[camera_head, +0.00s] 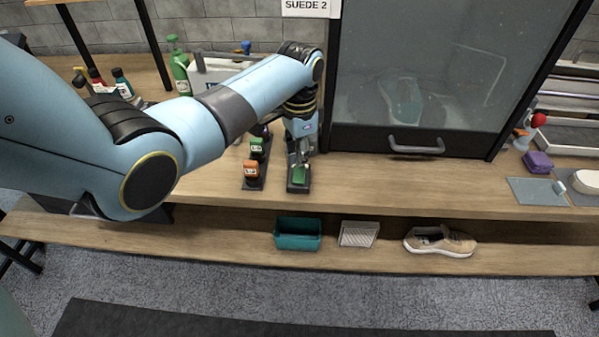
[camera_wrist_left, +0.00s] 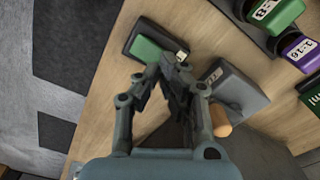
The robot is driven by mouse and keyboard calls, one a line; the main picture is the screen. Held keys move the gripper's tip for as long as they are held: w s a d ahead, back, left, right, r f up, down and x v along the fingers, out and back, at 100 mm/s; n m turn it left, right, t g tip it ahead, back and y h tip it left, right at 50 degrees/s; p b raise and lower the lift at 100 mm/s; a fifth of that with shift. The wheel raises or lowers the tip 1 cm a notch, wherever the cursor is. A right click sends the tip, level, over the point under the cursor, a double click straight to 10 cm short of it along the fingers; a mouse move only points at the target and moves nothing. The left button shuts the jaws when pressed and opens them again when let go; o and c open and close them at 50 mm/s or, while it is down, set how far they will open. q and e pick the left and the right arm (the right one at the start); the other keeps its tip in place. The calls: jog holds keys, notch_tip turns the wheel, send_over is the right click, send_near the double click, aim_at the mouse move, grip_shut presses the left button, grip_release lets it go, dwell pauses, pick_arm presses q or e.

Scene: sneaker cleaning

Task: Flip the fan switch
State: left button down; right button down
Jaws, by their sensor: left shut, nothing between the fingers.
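The switch is a small dark box with a green face (camera_head: 299,174) at the front of the bench, left of the glass cabinet. It also shows in the left wrist view as a dark block with a green panel (camera_wrist_left: 147,50) and a small pale piece at one end. My left gripper (camera_head: 300,157) points down right over it; its fingers are shut and empty. In the left wrist view the fingertips (camera_wrist_left: 175,62) are at the block's edge, close to the pale piece. I cannot tell whether they touch it. My right gripper is not in view.
A grey labelled block (camera_wrist_left: 236,92) with a tan knob (camera_wrist_left: 221,121) stands close to the fingers. The cabinet (camera_head: 420,90) with a bar handle is to the right. A shelf below holds a teal bin (camera_head: 297,242), white basket (camera_head: 358,234) and sneaker (camera_head: 440,241).

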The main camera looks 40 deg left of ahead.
aim_at(299, 169)
pick_arm(q)
jog(key=shift+f+b, duration=0.7)
jog(key=shift+f, duration=0.4)
dwell(0.3)
jog(key=shift+r, duration=0.1)
notch_tip(299, 169, up, 7)
jog(key=p, duration=0.8)
dwell(0.4)
